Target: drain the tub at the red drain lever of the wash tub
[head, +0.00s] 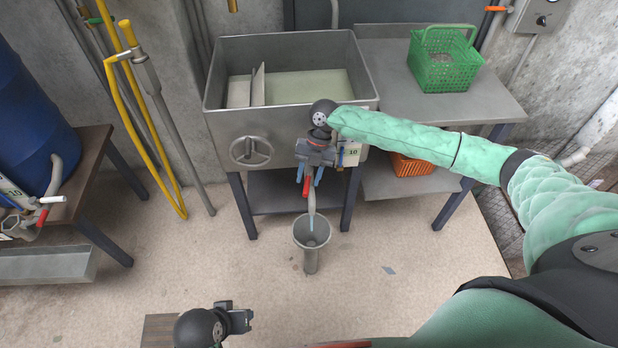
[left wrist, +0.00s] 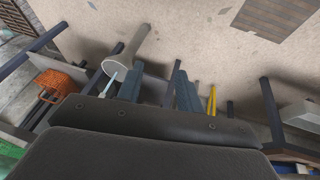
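A thin pale-blue stream (head: 311,223) runs from the spout into the grey funnel (head: 312,231) below; the funnel also shows in the left wrist view (left wrist: 128,47). My right gripper (head: 310,181) is at the lever, its blue fingers apart with the lever between them; contact is unclear. My left gripper (head: 248,320) is low at the front, open and empty in the left wrist view (left wrist: 157,91).
A green basket (head: 444,62) stands on the side table, right of the tub. An orange crate (head: 412,165) sits on the shelf below. A blue barrel (head: 35,125) stands on a bench at left. Yellow pipes (head: 140,120) run down the wall. The floor in front is mostly clear.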

